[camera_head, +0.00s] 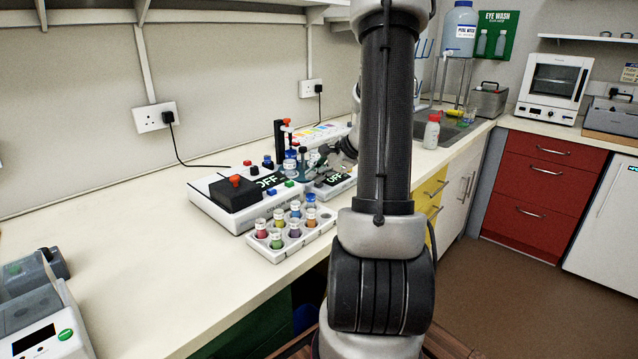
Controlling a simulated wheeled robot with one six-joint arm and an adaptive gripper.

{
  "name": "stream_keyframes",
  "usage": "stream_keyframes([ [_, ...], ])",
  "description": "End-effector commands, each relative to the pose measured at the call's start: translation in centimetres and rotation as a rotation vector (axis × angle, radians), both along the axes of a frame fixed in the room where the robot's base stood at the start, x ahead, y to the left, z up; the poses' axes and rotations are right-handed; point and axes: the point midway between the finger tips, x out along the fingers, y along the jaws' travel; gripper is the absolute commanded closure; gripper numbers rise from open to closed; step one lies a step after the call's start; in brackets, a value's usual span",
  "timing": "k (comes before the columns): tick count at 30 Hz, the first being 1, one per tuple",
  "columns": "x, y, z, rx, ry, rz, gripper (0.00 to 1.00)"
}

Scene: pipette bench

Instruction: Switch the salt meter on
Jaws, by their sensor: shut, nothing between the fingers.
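Two white bench instruments stand side by side, and each display reads OFF; their labels are too small to read, so I cannot tell which is the salt meter. The larger one (213,200) has a black block with a red knob on top and several coloured buttons. The smaller one (338,187) is just right of it, with a display and a green button at its left. My gripper (320,162) is shut and empty, above and behind the smaller instrument. My arm hides part of the bench to the right. Whether the fingertips touch anything is unclear.
A white rack (276,256) with several coloured vials stands in front of the instruments. A dark stand (279,142) and small bottles (290,162) crowd the space near my gripper. A red-capped bottle (432,131) is by the sink.

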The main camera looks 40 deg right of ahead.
Motion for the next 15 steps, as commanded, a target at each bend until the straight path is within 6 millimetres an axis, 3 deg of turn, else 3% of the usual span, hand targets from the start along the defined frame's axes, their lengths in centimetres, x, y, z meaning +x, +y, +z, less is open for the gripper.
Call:
stream_keyframes([
  [8,0.0,0.0,0.2,0.000,0.000,0.000,1.00],
  [15,0.0,0.0,1.5,-0.002,-0.002,0.002,1.00],
])
